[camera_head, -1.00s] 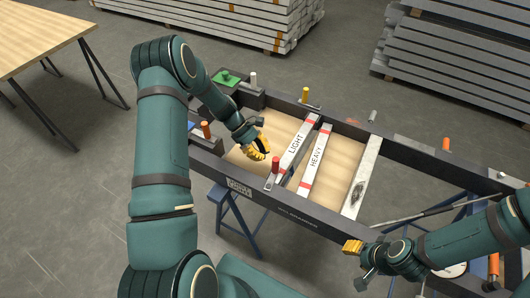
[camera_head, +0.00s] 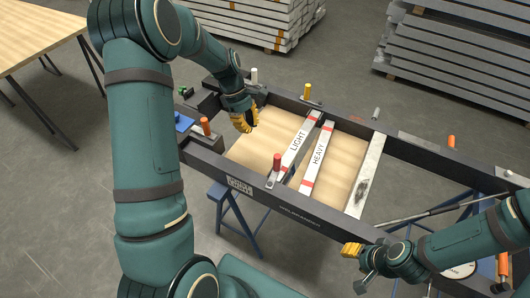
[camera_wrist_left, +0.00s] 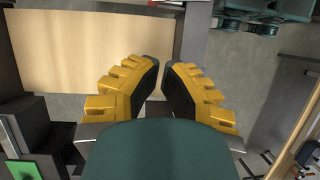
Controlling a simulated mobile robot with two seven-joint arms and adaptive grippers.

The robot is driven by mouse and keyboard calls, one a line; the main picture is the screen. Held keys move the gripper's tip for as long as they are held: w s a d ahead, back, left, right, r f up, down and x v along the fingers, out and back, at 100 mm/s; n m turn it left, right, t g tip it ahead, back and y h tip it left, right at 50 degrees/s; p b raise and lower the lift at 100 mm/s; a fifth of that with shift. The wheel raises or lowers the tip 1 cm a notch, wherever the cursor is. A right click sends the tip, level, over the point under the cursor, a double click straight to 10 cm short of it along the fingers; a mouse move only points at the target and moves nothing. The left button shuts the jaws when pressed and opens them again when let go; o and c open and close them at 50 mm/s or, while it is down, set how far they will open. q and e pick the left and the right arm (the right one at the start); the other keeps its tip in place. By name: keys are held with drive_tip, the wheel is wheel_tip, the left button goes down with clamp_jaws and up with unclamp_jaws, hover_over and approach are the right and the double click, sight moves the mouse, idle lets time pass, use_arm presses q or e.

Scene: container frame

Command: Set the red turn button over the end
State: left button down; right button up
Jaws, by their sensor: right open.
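The red turn button (camera_head: 277,161) stands upright on the near rail of the frame, by the near end of the bar marked LIGHT (camera_head: 298,142). A grey tab (camera_head: 271,180) shows at its foot. My left gripper (camera_head: 243,122) hangs over the left part of the frame, to the left of the button and apart from it. In the left wrist view its yellow fingers (camera_wrist_left: 161,68) lean together with a narrow gap at the tips and nothing between them. My right gripper (camera_head: 351,250) is open and empty, at the near right, beside the near rail.
The bar marked HEAVY (camera_head: 317,159) lies right of LIGHT. A bare pale bar (camera_head: 366,178) lies further right. The wooden panel (camera_head: 250,153) left of LIGHT is clear.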

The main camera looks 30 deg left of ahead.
sight(274, 169)
use_arm(q)
drive_tip(key=d+f+y+b, duration=0.1)
drive_tip(key=d+f+b, duration=0.1)
drive_tip(key=d+f, duration=0.5)
drive_tip(key=shift+s+d+f+t+y+b, duration=0.15)
drive_tip(key=shift+s+f+t+y+b, duration=0.2)
drive_tip(key=shift+f, duration=0.45)
